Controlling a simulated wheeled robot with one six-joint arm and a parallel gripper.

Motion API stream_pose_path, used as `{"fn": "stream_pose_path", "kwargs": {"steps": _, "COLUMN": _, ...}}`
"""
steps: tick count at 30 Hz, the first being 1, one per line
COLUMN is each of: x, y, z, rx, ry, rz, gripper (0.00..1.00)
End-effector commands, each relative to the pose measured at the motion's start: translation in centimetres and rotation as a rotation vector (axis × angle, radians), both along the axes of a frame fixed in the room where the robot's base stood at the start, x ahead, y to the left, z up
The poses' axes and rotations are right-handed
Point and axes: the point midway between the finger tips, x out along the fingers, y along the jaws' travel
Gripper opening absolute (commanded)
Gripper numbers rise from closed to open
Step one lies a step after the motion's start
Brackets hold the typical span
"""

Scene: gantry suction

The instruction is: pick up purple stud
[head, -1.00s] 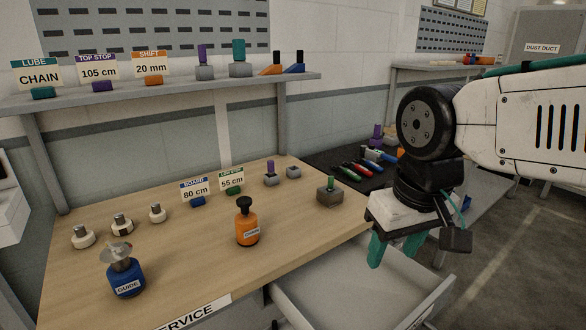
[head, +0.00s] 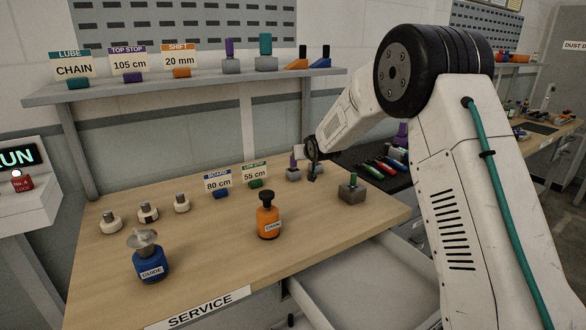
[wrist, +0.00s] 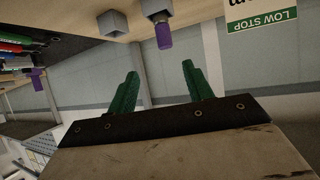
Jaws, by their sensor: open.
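A small purple stud (head: 293,160) stands upright in a grey block (head: 293,174) at the back of the wooden bench. In the wrist view, which is turned upside down, the purple stud (wrist: 163,35) shows ahead of and between my green fingers, apart from them. My gripper (wrist: 160,72) is open, with nothing between its fingers. In the head view my arm reaches over the bench, and the gripper end is small and partly hidden close to the stud. Other purple pieces show on the shelf (head: 229,48) and on the dark mat (wrist: 37,80).
A bare grey block (wrist: 111,24) sits beside the stud's block. The LOW STOP sign (head: 255,170) stands close on the left. An orange bottle (head: 268,218) stands mid-bench; the open drawer (head: 345,270) is below.

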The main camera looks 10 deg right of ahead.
Motion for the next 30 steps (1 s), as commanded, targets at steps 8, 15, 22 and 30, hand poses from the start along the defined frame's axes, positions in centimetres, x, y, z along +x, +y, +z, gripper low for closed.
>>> {"fn": "stream_pose_path", "kwargs": {"steps": 8, "x": 4.3, "y": 0.6, "z": -4.3, "rx": 0.01, "ry": -0.099, "rz": 0.014, "gripper": 0.51}}
{"fn": "stream_pose_path", "kwargs": {"steps": 15, "x": 6.7, "y": 0.8, "z": -5.4, "rx": 0.011, "ry": -0.104, "rz": 0.015, "gripper": 0.51}}
{"fn": "stream_pose_path", "kwargs": {"steps": 22, "x": 9.6, "y": 1.5, "z": -6.8, "rx": 0.011, "ry": -0.103, "rz": 0.015, "gripper": 0.51}}
{"fn": "stream_pose_path", "kwargs": {"steps": 30, "x": 11.4, "y": 1.4, "z": -7.4, "rx": 0.011, "ry": -0.103, "rz": 0.014, "gripper": 0.51}}
